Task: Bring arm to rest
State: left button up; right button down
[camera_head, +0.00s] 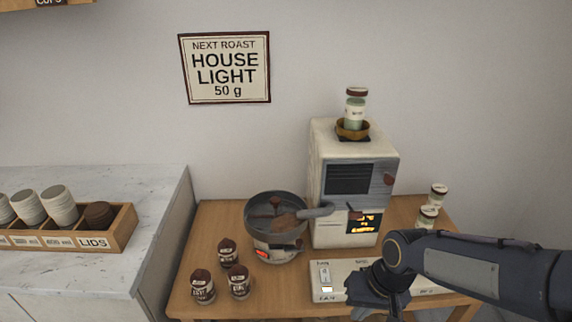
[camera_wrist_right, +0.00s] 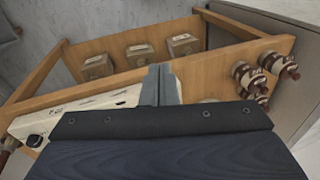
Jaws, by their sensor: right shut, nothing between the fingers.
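My right arm comes in from the right in the head view, and its gripper (camera_head: 384,305) hangs over the front edge of the wooden table, in front of the white panel-like device. The lower end of the gripper is cut off by the picture's bottom edge. In the right wrist view the two fingers (camera_wrist_right: 161,84) are together with nothing between them. My left gripper is not in view.
The white device (camera_head: 325,265) lies close behind the gripper. A roaster pan (camera_head: 262,207), a white machine (camera_head: 325,165) and several brown-capped jars (camera_head: 203,288) stand on the wooden table (camera_head: 215,225). Boxes (camera_wrist_right: 140,53) sit on a lower shelf.

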jog(key=s+d+r+t, duration=0.2)
jog(key=s+r, duration=0.1)
jog(key=s, duration=0.3)
jog(key=s+d+r+m+t+y, duration=0.1)
jog(key=s+d+r+t, duration=0.1)
jog(key=s, duration=0.4)
notch_tip(320, 180, up, 2)
jog(key=shift+s+d+r+t, duration=0.1)
jog(key=shift+s+d+t, duration=0.25)
jog(key=shift+d, duration=0.4)
jog(key=c, duration=2.2)
grip_release()
